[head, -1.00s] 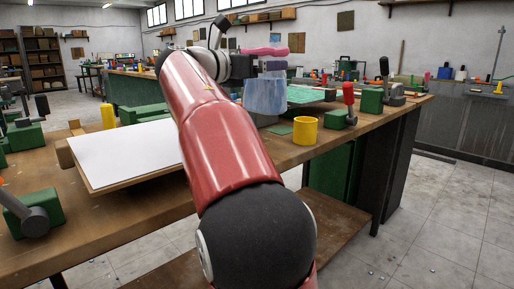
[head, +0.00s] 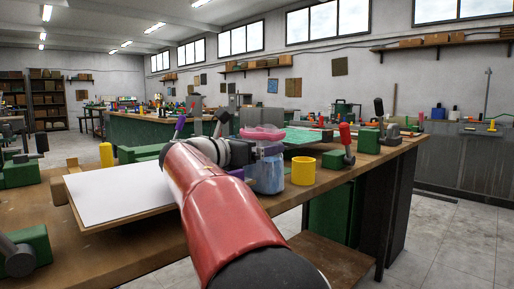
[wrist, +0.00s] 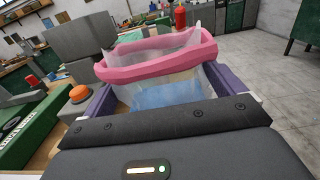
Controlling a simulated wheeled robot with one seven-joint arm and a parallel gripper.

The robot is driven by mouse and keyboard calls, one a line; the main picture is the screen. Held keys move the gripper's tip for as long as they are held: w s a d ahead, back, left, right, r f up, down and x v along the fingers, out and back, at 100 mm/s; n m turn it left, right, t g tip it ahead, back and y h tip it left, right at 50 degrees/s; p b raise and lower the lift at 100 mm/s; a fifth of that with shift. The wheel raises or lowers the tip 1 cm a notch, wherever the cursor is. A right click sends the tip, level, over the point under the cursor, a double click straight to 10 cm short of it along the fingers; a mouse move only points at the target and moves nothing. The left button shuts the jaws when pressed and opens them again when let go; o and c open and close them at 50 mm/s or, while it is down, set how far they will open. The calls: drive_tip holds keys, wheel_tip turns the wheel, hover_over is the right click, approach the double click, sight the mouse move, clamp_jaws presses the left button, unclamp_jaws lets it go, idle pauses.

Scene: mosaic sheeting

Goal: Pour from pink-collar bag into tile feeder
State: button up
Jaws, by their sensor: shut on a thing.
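The pink-collar bag is clear, with blue contents low in its body (head: 268,178). Its pink collar (head: 263,132) is on top and looks nearly level. In the wrist view the collar (wrist: 155,68) faces me and the blue contents (wrist: 168,94) show below it. My gripper (head: 250,160) is shut on the bag, with purple fingers on either side of it; the gripper also shows in the wrist view (wrist: 165,92). The bag is upright beside the bench's front edge. I cannot tell for sure which machine is the tile feeder; a grey block stands at the upper left in the wrist view (wrist: 85,38).
A yellow cup (head: 303,172) stands right of the bag. A green clamp with a red handle (head: 344,150) is beyond it. A green mosaic sheet (head: 303,136) lies behind. A white board (head: 105,190) is at left. An orange button (wrist: 79,93) is near the left finger.

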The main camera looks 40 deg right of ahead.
drive_tip(key=shift+f, duration=0.2)
drive_tip(key=o, duration=1.2)
drive_tip(key=shift+c, duration=0.2)
drive_tip(key=shift+f+b, duration=0.15)
drive_tip(key=shift+b, duration=0.6)
drive_tip(key=a, duration=0.7)
drive_tip(key=shift+s+a+r+p, duration=0.2)
drive_tip(key=shift+s+a+p, duration=0.1)
drive_tip(key=shift+s+a, duration=0.1)
drive_tip(key=shift+a, duration=0.1)
